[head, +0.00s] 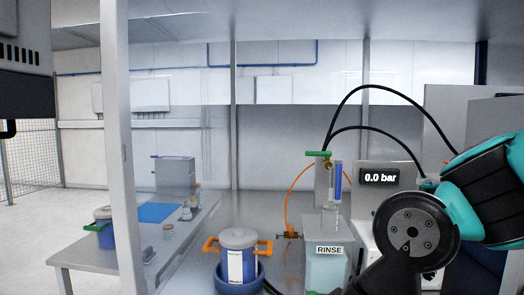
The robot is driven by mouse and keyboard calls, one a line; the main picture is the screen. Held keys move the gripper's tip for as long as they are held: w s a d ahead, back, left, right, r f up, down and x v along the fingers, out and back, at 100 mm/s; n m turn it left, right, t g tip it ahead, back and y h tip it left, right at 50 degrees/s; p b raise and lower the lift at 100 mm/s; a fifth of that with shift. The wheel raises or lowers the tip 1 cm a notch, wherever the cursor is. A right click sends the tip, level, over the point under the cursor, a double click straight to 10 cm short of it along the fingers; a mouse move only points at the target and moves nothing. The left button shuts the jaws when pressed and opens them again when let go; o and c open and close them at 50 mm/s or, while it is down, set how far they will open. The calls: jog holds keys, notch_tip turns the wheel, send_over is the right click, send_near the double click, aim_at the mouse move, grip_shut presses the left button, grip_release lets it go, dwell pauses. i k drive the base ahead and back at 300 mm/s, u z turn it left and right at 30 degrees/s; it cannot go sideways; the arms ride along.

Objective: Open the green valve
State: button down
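The green valve handle (317,153) is a short green bar lying about level in the picture, right of centre. A small brass body (327,163) shows just below it, at the top of a grey upright block (323,190). Whether the valve is open or shut cannot be told from this view. My teal and black arm fills the right side, and a dark link runs down past the bottom edge. My gripper is out of the picture. Nothing of mine touches the green handle.
A display (380,177) reads 0.0 bar. A RINSE container (327,268) stands below the valve. Black hoses (385,88) arch above it; an orange hose (287,200) runs left to a small fitting. A pot with orange handles (238,262) stands left. A post (118,150) rises further left.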

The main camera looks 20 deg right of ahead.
aim_at(313, 153)
jog(key=u, duration=0.2)
jog(key=i, duration=1.1)
jog(key=z, duration=0.5)
